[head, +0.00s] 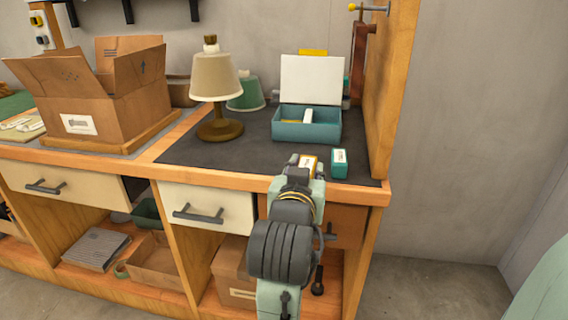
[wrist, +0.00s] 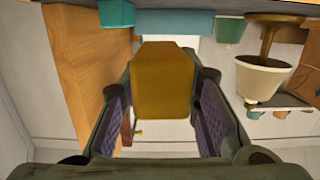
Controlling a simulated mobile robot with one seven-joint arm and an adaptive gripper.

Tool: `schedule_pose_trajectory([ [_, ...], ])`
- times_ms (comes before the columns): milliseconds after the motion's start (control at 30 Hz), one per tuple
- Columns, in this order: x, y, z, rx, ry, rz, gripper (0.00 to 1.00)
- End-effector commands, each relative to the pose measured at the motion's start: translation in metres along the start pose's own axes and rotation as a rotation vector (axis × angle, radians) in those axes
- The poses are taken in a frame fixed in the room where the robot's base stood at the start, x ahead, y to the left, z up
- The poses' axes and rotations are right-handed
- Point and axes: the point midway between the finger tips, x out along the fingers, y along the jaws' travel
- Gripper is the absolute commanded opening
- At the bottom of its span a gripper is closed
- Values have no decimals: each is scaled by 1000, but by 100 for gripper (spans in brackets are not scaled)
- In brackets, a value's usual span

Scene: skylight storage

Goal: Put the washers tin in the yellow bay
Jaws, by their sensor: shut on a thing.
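My gripper (head: 308,168) is shut on an ochre-yellow tin (wrist: 165,80), with a finger on each side of it in the wrist view. In the head view the tin shows a pale label, too small to read, above the front edge of the bench. A teal tin (head: 340,163) with a white label stands on the dark mat just right of my gripper. Beyond them is an open teal box (head: 322,134) with its pale lid raised. A yellow patch and a white piece show inside it; the rest of its inside is hidden by the front wall.
A cream lamp (head: 216,78) and a green shade (head: 246,94) stand left of the box. An open carton (head: 104,98) is farther left. A wooden upright panel (head: 392,85) bounds the bench on the right. The dark mat (head: 240,150) is clear in front of the lamp.

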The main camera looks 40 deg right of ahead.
Motion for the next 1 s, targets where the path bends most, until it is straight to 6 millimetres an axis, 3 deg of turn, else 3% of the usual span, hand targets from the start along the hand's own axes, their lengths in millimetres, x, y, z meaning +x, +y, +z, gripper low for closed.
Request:
schedule_pose_trajectory([
  [267, 11, -6, -1, -1, -3, -2, 0],
  [700, 108, -54, -7, -2, -1, -1, 0],
  [1000, 136, -68, -7, -2, -1, -1, 0],
])
